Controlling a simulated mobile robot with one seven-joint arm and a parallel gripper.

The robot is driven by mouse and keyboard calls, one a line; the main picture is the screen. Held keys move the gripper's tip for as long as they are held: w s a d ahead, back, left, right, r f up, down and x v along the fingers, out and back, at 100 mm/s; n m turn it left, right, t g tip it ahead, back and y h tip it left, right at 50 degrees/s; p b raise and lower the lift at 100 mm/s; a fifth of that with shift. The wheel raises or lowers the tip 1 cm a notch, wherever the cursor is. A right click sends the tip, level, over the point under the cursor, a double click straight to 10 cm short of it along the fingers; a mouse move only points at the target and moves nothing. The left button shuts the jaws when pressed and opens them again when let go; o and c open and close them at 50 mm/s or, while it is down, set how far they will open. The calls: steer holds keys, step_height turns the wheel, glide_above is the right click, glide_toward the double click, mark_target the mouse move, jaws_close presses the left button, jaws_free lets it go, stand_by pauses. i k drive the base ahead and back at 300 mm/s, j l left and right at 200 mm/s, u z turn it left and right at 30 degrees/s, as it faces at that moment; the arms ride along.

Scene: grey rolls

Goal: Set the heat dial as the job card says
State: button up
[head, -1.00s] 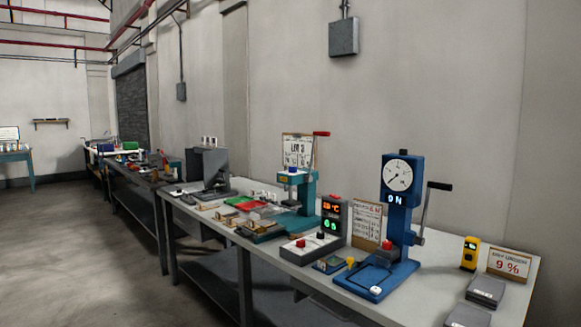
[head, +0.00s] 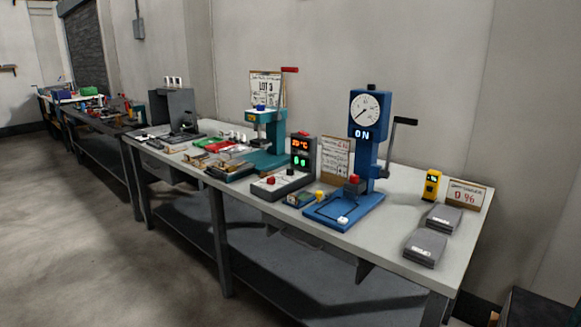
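A dark control box (head: 262,190) stands at the middle of the long bench, with a red knob (head: 271,181) and a black knob (head: 289,172) on its top. I cannot tell which is the heat dial or where it points. The box's upright display (head: 301,146) shows an orange °C reading above green digits, too small to read surely. A printed card (head: 336,158) stands behind, between the display and the blue press; its text is unreadable. Another card (head: 266,88), marked LOT with a small number, stands behind the teal press. My gripper is not in view.
The blue press (head: 366,160) has a round gauge and a lit ON sign. The teal press (head: 270,135) stands left of the display. Grey blocks (head: 426,248), a yellow meter (head: 431,185) and a percent sign (head: 466,195) are at the right. Floor (head: 120,255) in front is clear.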

mark_target(271, 180)
steer(key=i+l+u, duration=0.4)
steer(key=i+l, duration=0.15)
steer(key=i, duration=0.45)
steer(key=i+l+u, duration=0.35)
steer(key=i+l, duration=0.5)
